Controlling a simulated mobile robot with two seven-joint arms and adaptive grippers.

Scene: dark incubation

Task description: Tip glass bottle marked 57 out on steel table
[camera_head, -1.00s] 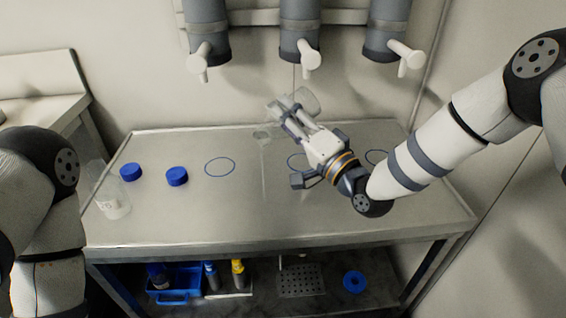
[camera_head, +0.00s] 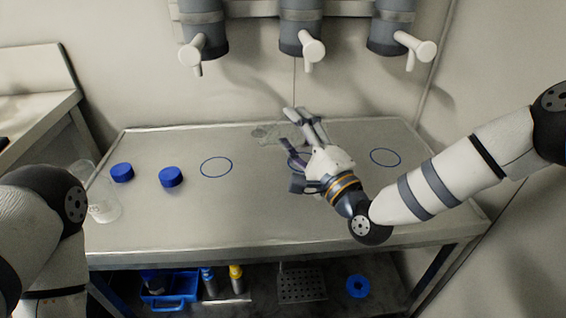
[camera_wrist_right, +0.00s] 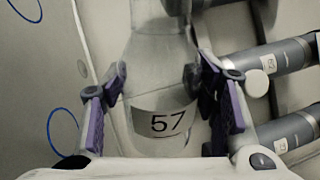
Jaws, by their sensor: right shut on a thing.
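The clear glass bottle marked 57 (camera_wrist_right: 160,85) is between the fingers of my right gripper (camera_wrist_right: 163,100) in the right wrist view, its label facing the camera. In the head view my right gripper (camera_head: 300,128) is shut on this bottle (camera_head: 280,132) at the back middle of the steel table (camera_head: 240,220). The bottle lies tipped over, low over the tabletop, its narrower end pointing left. I cannot tell whether it touches the table or whether liquid is leaving it. My left arm shows at the left, but its gripper is out of view.
A second clear bottle (camera_head: 104,208) stands at the table's left, beside my left arm. Two blue caps (camera_head: 122,172) (camera_head: 171,177) lie nearby. Blue rings (camera_head: 216,167) (camera_head: 385,157) mark the top. Grey cylinders with white taps (camera_head: 312,48) hang above. A blue crate (camera_head: 170,301) sits below.

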